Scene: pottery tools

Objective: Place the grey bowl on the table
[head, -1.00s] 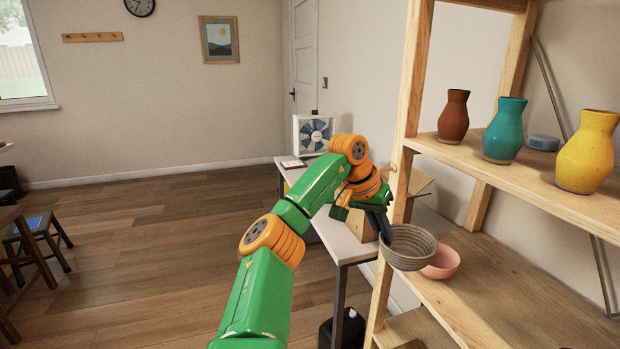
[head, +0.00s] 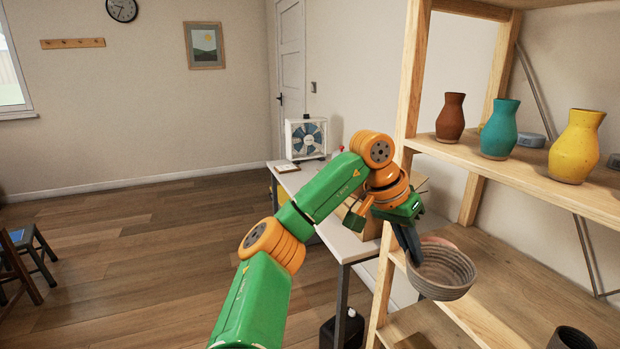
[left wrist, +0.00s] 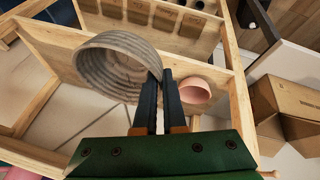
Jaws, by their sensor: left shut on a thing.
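The grey bowl (head: 442,283), ribbed and round, hangs tilted at the shelf's front edge. My left gripper (head: 411,248) is shut on its rim. In the left wrist view the grey bowl (left wrist: 112,68) sits left of the fingertips (left wrist: 161,78), its rim between or against them. The table (head: 345,243) is a narrow white-topped one with dark legs, left of the shelf and partly behind my left arm. My right gripper is not in view.
A wooden shelf (head: 480,246) stands at the right, its post between bowl and table. Brown, teal and yellow vases stand on its upper board. A pink bowl (left wrist: 195,91) is on the shelf. A fan (head: 305,138) and cardboard box (head: 362,222) occupy the table.

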